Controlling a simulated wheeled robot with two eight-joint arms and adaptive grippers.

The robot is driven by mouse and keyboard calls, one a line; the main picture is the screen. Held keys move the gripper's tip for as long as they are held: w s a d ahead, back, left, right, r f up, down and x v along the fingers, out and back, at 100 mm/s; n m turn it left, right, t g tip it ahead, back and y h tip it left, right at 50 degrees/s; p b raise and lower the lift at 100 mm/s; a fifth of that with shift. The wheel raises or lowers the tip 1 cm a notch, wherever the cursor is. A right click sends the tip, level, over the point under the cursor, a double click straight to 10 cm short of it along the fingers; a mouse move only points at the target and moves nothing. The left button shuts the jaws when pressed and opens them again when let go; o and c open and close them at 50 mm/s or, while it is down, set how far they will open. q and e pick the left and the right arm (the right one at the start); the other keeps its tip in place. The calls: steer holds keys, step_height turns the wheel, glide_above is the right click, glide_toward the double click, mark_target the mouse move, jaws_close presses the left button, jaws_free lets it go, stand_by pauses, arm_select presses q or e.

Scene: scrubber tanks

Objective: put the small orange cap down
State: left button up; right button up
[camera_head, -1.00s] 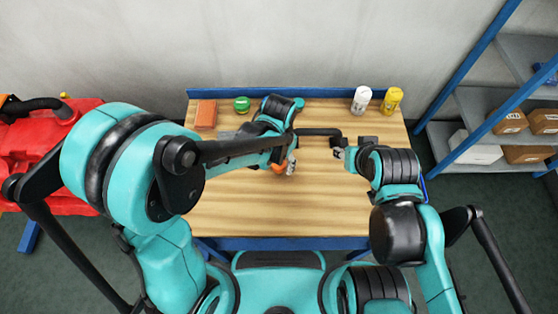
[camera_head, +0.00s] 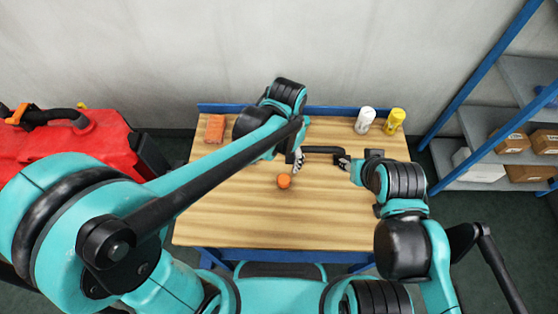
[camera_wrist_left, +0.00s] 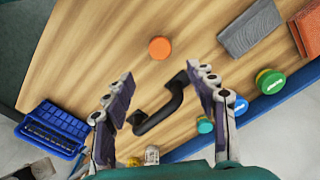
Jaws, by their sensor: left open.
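The small orange cap (camera_head: 284,181) lies on the wooden table top, in front of my left gripper (camera_head: 298,162). It also shows in the left wrist view (camera_wrist_left: 159,48), beyond the fingertips and apart from them. My left gripper (camera_wrist_left: 158,78) is open, with its two fingers spread wide and no cap between them. My right gripper (camera_head: 344,163) is over the right part of the table; its fingers are too small to read.
A black handle (camera_wrist_left: 160,108) shows between the left fingers. Green (camera_wrist_left: 270,80), blue (camera_wrist_left: 241,105) and teal (camera_wrist_left: 205,125) lids, a grey block (camera_wrist_left: 250,28) and a blue tray (camera_wrist_left: 52,130) lie around. White (camera_head: 365,120) and yellow (camera_head: 395,121) bottles stand at the back. The table front is clear.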

arm_select(q)
steer(key=s+a+r+n+t, duration=0.2)
steer(key=a+r+n+t, duration=0.1)
steer(key=a, duration=0.6)
steer(key=s+a+r+n+t, duration=0.3)
steer(key=a+r+t, duration=0.1)
steer(key=a, duration=0.5)
steer(key=shift+n, duration=0.4)
